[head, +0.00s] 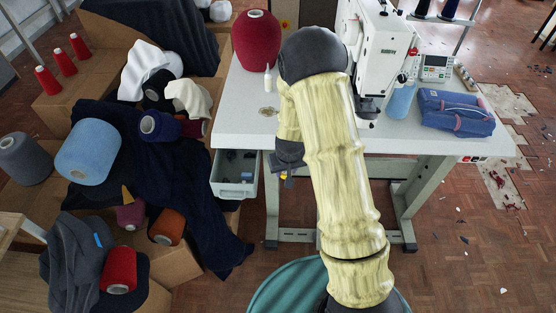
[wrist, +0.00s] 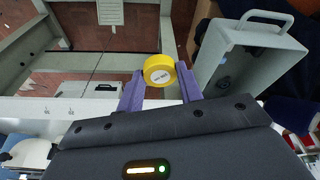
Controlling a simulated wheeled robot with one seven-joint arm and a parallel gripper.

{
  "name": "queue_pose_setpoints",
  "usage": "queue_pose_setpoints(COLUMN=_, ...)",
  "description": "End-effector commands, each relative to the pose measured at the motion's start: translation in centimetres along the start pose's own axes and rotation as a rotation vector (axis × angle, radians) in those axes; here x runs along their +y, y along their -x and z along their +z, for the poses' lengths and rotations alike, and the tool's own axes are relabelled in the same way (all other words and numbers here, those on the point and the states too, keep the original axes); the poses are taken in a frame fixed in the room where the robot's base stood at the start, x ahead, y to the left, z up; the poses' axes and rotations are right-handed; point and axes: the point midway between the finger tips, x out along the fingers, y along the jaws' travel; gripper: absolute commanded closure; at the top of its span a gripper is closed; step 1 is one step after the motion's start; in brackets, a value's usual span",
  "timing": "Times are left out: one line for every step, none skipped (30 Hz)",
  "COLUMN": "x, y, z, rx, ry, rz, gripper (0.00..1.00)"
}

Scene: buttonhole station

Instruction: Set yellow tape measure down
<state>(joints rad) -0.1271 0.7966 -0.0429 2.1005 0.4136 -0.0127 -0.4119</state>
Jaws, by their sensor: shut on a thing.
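The yellow tape measure (wrist: 159,70) is round and sits between the purple fingertips in the wrist view. My gripper (wrist: 160,86) is shut on it and holds it off any surface. In the head view my gripper (head: 288,178) is small, in front of the white table's (head: 330,139) front edge and just right of the open grey drawer; my arm hides part of that area. The tape measure is hard to make out there.
The open grey drawer (head: 233,187) holds small items and also shows in the wrist view (wrist: 264,38). A sewing machine (head: 372,45), red cone (head: 257,40), small white bottle (head: 268,78) and folded blue denim (head: 455,112) stand on the table. Its front left is mostly clear.

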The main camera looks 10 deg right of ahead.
Motion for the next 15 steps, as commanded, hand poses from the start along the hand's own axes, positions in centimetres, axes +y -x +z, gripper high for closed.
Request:
queue_pose_setpoints(x=0.5, y=-0.7, z=0.7, rx=-0.004, ry=-0.011, rz=0.001, gripper=0.89)
queue_pose_setpoints(x=0.8, y=-1.1, z=1.0, rx=-0.005, ry=-0.017, rz=0.001, gripper=0.89)
queue_pose_setpoints(x=1.1, y=-1.6, z=1.5, rx=-0.005, ry=-0.025, rz=0.001, gripper=0.89)
queue_pose_setpoints(x=1.4, y=-2.1, z=1.9, rx=-0.006, ry=-0.033, rz=0.002, gripper=0.89)
queue_pose_setpoints(x=1.6, y=-2.5, z=2.3, rx=-0.005, ry=-0.04, rz=0.001, gripper=0.89)
queue_pose_setpoints(x=2.0, y=-3.1, z=2.9, rx=-0.004, ry=-0.051, rz=0.001, gripper=0.89)
queue_pose_setpoints(x=2.2, y=-3.5, z=3.4, rx=-0.004, ry=-0.059, rz=-0.001, gripper=0.89)
queue_pose_setpoints(x=2.4, y=-3.9, z=3.8, rx=-0.003, ry=-0.066, rz=-0.002, gripper=0.89)
queue_pose_setpoints(x=2.7, y=-4.4, z=4.3, rx=0.0, ry=-0.077, rz=-0.004, gripper=0.89)
queue_pose_setpoints(x=2.9, y=-4.7, z=4.7, rx=0.003, ry=-0.084, rz=-0.005, gripper=0.89)
queue_pose_setpoints(x=3.0, y=-5.0, z=4.9, rx=0.004, ry=-0.09, rz=-0.007, gripper=0.89)
queue_pose_setpoints(x=3.0, y=-5.2, z=5.2, rx=0.007, ry=-0.096, rz=-0.008, gripper=0.89)
queue_pose_setpoints(x=3.1, y=-5.3, z=5.3, rx=0.008, ry=-0.099, rz=-0.009, gripper=0.89)
queue_pose_setpoints(x=3.1, y=-5.4, z=5.4, rx=0.01, ry=-0.1, rz=-0.01, gripper=0.89)
queue_pose_setpoints(x=3.1, y=-5.4, z=5.4, rx=0.012, ry=-0.101, rz=-0.01, gripper=0.89)
